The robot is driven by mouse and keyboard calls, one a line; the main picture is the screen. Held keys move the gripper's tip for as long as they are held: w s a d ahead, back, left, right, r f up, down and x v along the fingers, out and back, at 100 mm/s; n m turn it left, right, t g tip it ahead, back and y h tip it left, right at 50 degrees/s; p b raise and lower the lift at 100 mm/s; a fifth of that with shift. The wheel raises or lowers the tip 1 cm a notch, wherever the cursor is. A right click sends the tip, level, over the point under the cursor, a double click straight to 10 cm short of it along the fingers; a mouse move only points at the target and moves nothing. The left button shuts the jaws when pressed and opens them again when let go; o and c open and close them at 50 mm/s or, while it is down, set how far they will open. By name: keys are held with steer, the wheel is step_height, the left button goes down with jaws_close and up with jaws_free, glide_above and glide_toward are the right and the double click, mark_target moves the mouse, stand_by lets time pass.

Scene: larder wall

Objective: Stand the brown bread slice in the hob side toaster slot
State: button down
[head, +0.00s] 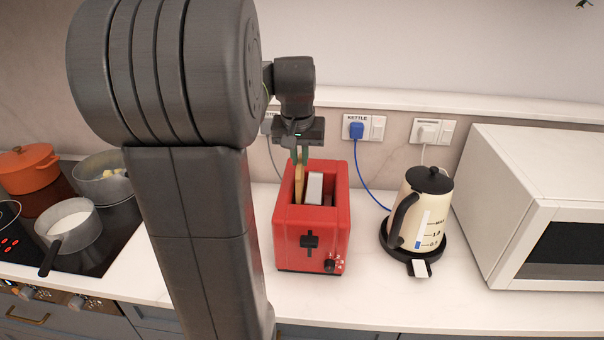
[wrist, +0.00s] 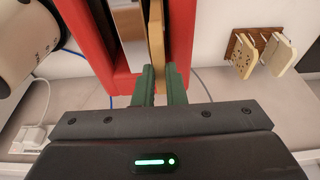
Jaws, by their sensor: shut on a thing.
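My gripper (head: 299,157) points down over the red toaster (head: 312,236), its green fingers shut on the top of the brown bread slice (head: 299,186). The slice stands upright, edge-on, at the left, hob-side slot, left of the pale metal divider (head: 314,188). Its lower part seems to be inside the opening; how deep it sits cannot be told. In the wrist view the slice (wrist: 156,40) runs between the green fingers (wrist: 160,82), with the divider (wrist: 129,28) to its left and a dark gap to its right. The right slot looks empty.
A cream kettle (head: 424,212) and a white microwave (head: 535,205) stand right of the toaster. The hob with pans (head: 73,228) is at the left. A wooden rack (wrist: 243,47) holding slices shows in the wrist view. The counter in front is clear.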

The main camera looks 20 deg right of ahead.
steer(key=shift+f, duration=2)
steer(key=shift+f, duration=0.15)
steer(key=c, duration=1.5)
jaws_free()
steer(key=v, duration=1.2)
steer(key=shift+s, duration=0.15)
